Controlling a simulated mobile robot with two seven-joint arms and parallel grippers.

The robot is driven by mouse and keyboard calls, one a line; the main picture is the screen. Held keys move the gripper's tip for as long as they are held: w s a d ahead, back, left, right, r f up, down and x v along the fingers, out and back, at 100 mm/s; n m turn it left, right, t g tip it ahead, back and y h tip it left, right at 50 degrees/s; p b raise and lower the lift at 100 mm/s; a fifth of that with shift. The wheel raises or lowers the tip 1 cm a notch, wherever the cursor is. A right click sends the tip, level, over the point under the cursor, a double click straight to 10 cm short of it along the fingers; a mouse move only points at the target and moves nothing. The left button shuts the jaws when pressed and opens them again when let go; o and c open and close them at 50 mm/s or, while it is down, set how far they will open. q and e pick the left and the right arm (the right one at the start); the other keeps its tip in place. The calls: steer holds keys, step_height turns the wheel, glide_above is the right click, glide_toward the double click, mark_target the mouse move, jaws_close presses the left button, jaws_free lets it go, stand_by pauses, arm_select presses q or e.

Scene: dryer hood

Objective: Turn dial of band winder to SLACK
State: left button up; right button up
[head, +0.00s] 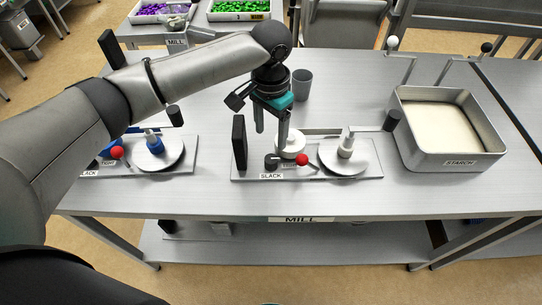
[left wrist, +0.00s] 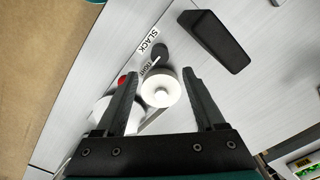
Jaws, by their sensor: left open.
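A band winder base plate (head: 373,170) with a white spool (head: 291,146) stands near the table's front edge. Its small black dial (head: 271,162) is beside the SLACK label (head: 271,176). In the left wrist view the dial (left wrist: 160,52) lies between the SLACK and TIGHT labels, with a pale pointer mark on the TIGHT side. My left gripper (head: 271,137) is open and empty, pointing down above the white spool and dial. In the left wrist view its fingers (left wrist: 160,78) frame the white spool (left wrist: 159,88), with the dial just beyond. My right gripper does not show.
An upright black block (head: 239,142) stands left of the dial, and a red-knobbed lever (head: 302,160) right of it. A second winder with a blue spool (head: 154,145) is at left. A grey cup (head: 302,84) stands behind; a STARCH tray (head: 452,160) is at right.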

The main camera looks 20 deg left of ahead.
mark_target(271, 159)
arm_select(q)
step_height(271, 159, down, 10)
steer(key=shift+r+b, duration=0.1)
steer(key=shift+b, duration=0.45)
steer(key=shift+c, duration=0.2)
jaws_close()
